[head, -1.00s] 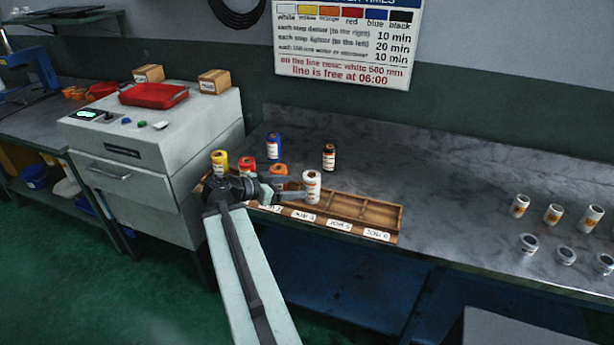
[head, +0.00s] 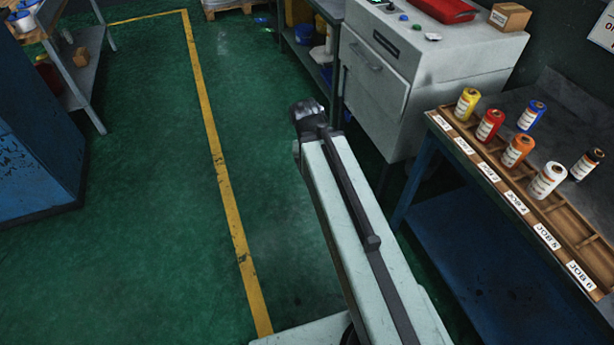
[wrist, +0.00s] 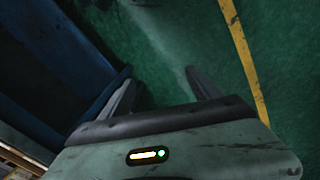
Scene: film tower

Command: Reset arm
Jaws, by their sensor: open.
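My gripper shows in the wrist view (wrist: 163,84) with its two fingers spread apart and nothing between them. Green floor lies beyond the fingertips. In the head view my arm reaches forward over the floor, left of the bench, and ends in a dark wrist; the fingers are hidden there. The gripper is clear of the wooden rack (head: 584,262), which stands to the right along the bench's front edge. A white spool (head: 547,180), an orange spool (head: 517,151), a red spool (head: 489,126) and a yellow spool (head: 467,104) stand in it.
A blue spool (head: 531,115) and a black spool (head: 586,164) stand behind the rack. A grey cabinet machine (head: 432,70) with a red tray (head: 446,10) stands beyond the bench. A yellow floor line (head: 226,190) crosses open floor. A blue cabinet (head: 35,150) is at left.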

